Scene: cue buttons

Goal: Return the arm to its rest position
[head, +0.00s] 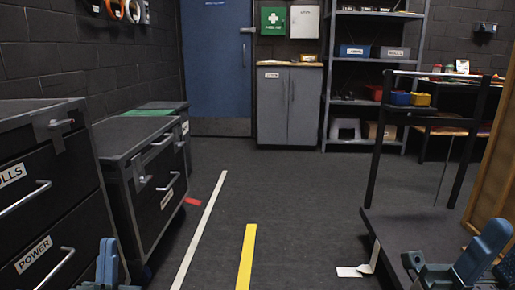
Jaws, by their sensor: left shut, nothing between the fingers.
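My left gripper (107,264) shows at the bottom left edge, with blue fingers pointing up. It is shut with nothing held. It is in front of the dark drawer cabinets and touches no object that I can see. My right gripper (482,252) shows partly at the bottom right corner, with a blue part tilted up to the right. Its fingers are cut off or overlapped, so its opening is unclear. No cue buttons are visible in the head view.
Dark drawer cabinets (125,155) line the left side. A dark cart (410,225) with upright posts stands at right. A grey cabinet (289,105), blue door (216,70) and shelving (372,65) are at the back. The middle floor, with a yellow stripe (246,255), is clear.

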